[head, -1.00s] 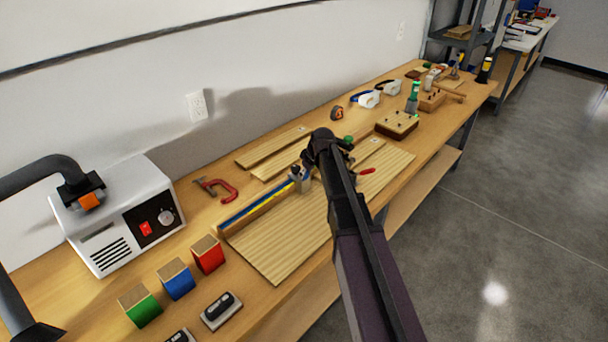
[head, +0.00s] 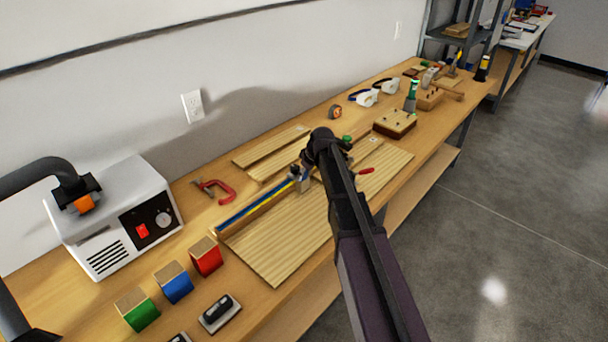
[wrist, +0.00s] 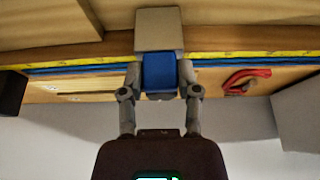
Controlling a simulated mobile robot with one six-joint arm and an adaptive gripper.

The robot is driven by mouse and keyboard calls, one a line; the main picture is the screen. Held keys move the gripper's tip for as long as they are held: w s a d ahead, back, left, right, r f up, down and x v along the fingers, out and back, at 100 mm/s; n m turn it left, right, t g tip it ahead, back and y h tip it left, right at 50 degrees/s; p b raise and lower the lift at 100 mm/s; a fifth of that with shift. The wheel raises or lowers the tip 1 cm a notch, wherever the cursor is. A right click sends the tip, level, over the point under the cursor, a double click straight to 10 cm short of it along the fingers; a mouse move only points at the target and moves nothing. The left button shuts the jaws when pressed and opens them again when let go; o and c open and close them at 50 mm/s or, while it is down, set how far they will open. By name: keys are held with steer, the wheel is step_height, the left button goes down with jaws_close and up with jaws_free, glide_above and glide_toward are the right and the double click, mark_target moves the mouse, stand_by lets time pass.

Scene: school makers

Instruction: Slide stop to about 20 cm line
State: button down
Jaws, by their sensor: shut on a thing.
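The stop shows in the wrist view as a light grey block (wrist: 158,30) with a blue part (wrist: 160,74). It sits on a long rail with a yellow scale strip (wrist: 70,60) and a blue track. My gripper (wrist: 160,84) is shut on the blue part. In the head view the stop (head: 301,181) stands on the blue and yellow fence (head: 250,208), just left of my arm, at the far end of the visible strip. My arm hides the fence beyond it and most of my gripper (head: 312,165). The scale numbers are too small to read.
A wide wooden board (head: 280,240) lies in front of the fence. A red clamp (head: 216,190) and narrow boards (head: 275,145) lie behind it. Red, blue and green blocks (head: 174,282) and a white machine (head: 115,215) stand to the left.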

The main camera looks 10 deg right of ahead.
steer(key=shift+c, duration=2.4)
jaws_free()
steer(key=shift+o, duration=0.8)
steer(key=shift+a, duration=0.1)
steer(key=shift+r, duration=0.15)
